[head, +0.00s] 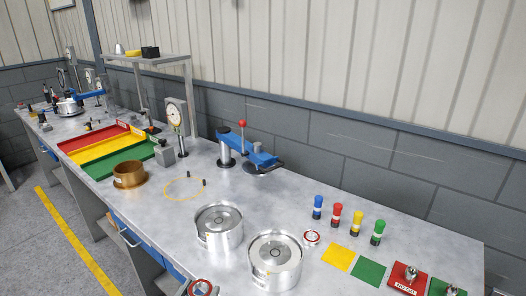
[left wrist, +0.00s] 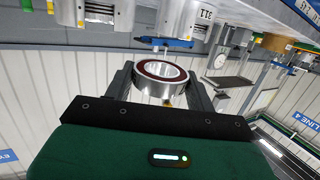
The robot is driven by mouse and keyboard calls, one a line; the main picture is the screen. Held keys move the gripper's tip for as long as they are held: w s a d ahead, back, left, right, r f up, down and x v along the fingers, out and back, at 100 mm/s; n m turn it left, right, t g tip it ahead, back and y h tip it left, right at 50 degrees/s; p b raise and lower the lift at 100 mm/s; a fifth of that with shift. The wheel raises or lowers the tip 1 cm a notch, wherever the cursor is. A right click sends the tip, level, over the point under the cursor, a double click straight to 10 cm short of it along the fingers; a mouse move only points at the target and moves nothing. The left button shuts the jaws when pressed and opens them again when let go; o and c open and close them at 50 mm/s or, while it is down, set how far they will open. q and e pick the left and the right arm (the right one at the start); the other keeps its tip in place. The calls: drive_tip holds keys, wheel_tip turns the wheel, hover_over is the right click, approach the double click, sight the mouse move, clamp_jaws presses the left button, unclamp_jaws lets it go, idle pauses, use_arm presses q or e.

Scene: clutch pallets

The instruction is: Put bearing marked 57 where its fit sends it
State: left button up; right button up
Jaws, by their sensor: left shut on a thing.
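A metal bearing with a dark red ring (left wrist: 147,86) sits between the two fingers of my left gripper (left wrist: 160,82) in the left wrist view. The gripper is shut on its sides. In the head view this bearing (head: 201,287) shows at the bottom edge, in front of the bench; the gripper there is mostly cut off. Its number cannot be read. A second, similar bearing (head: 311,237) lies flat on the bench, right of the two silver drums; its marking is too small to read. My right gripper is not in view.
Two silver drums (head: 219,226) (head: 274,260) stand near the front edge. Behind are a blue-armed press (head: 262,159), a brass ring (head: 129,174) and red, yellow and green trays (head: 123,158).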

use_arm(q)
drive_tip(key=s+a+n+y, duration=0.2)
drive_tip(key=s+a+y, duration=0.1)
drive_tip(key=a, duration=0.3)
drive_tip(key=shift+s+a+n+t+y, duration=0.2)
drive_tip(key=shift+s+n+t+y, duration=0.1)
drive_tip(key=shift+s, duration=0.3)
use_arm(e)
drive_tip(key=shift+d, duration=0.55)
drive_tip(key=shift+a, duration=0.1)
